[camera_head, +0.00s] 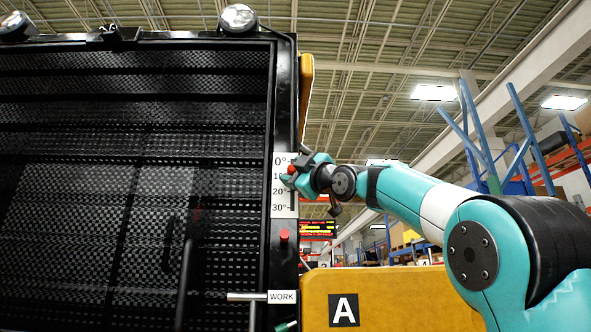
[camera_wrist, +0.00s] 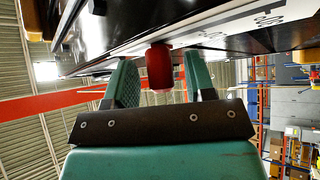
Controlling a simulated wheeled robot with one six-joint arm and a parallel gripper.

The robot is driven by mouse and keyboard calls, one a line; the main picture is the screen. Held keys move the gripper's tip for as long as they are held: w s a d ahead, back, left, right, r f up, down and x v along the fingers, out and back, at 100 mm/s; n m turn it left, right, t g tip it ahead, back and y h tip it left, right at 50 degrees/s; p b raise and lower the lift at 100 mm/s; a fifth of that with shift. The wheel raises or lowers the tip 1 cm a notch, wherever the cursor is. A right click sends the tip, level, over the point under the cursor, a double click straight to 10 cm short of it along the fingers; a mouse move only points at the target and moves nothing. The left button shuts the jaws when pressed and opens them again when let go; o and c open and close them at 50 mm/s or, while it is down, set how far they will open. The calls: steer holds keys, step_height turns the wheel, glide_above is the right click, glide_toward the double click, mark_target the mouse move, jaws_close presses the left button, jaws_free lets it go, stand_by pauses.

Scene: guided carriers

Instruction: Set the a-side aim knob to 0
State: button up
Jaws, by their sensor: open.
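The red aim knob (camera_head: 291,169) sits on the black post beside a white degree scale (camera_head: 284,205) reading 0° at the top down to 30°. It stands below the 0° mark, near 10°; my gripper partly covers that spot, so its exact reading cannot be told. In the wrist view the red knob (camera_wrist: 159,68) is between the two teal fingers of my gripper (camera_wrist: 160,82), with gaps on both sides. My gripper (camera_head: 298,175) is open around the knob at the scale.
Another red knob (camera_head: 284,235) sits lower on the post. Below it are a WORK label (camera_head: 282,297) and a grey handle (camera_head: 246,297). A yellow panel marked A (camera_head: 400,295) stands below my arm. A large black mesh panel (camera_head: 130,170) fills the left.

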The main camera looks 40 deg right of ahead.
mark_target(284, 155)
jaws_close()
step_height(284, 155, up, 4)
steer(key=p, duration=0.3)
steer(key=shift+s+r, duration=0.1)
steer(key=shift+r, duration=0.15)
jaws_free()
steer(key=shift+f, duration=0.1)
steer(key=shift+f, duration=0.1)
